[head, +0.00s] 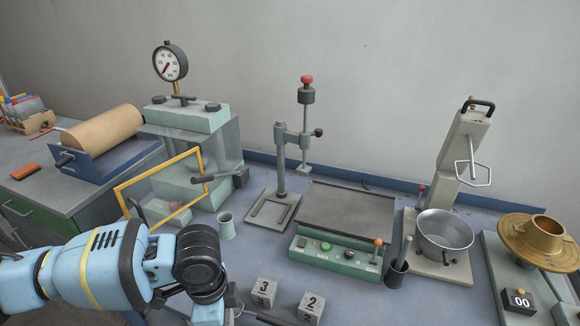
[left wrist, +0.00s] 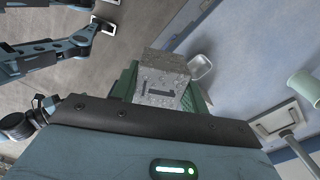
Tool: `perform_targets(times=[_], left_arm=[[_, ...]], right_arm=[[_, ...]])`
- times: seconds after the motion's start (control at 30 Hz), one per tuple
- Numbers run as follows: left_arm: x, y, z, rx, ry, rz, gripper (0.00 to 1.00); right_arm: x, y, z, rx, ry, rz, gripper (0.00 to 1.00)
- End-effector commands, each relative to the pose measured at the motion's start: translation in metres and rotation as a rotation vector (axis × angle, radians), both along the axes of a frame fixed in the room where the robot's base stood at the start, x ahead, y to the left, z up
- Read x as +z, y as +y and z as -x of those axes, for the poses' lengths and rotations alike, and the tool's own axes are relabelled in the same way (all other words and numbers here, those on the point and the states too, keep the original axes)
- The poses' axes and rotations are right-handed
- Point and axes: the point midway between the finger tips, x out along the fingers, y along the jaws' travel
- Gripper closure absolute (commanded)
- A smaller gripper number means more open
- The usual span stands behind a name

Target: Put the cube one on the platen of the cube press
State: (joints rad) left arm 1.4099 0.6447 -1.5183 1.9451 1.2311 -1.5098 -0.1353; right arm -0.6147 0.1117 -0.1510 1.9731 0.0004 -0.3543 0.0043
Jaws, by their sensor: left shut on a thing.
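In the left wrist view my left gripper (left wrist: 163,92) is shut on cube one (left wrist: 160,82), a grey concrete cube marked 1, between green fingers. In the head view my left gripper (head: 215,312) is low at the bottom edge, and cube one is hidden there. The cube press (head: 185,118) is the pale green machine with a dial gauge, behind and left of my gripper. Its yellow-framed guard (head: 128,193) stands swung out in front. The platen is hard to make out. Part of my other arm shows in the left wrist view; its fingertips (left wrist: 107,26) are unclear.
Cubes marked 3 (head: 263,291) and 2 (head: 311,307) stand right of my left gripper. A green cup (head: 226,225) stands before the press. A stand (head: 282,170), a green-fronted flat machine (head: 335,255) and a metal bowl (head: 445,235) fill the right.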

Motion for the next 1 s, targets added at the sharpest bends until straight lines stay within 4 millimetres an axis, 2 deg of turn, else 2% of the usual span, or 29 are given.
perform_targets(times=[0.6, 0.8, 1.0], left_arm=[[0.058, 0.056, 0.008, 1.061, 0.006, -0.009, 0.86], [0.071, 0.07, 0.011, 1.313, 0.0, -0.012, 0.86], [0.077, 0.075, 0.013, 1.426, -0.002, -0.014, 0.86]], right_arm=[[0.003, -0.003, -0.002, 0.01, -0.007, 0.009, 0.64], [0.003, -0.004, -0.002, 0.012, -0.009, 0.011, 0.64], [0.003, -0.004, -0.002, 0.01, -0.008, 0.011, 0.64]])
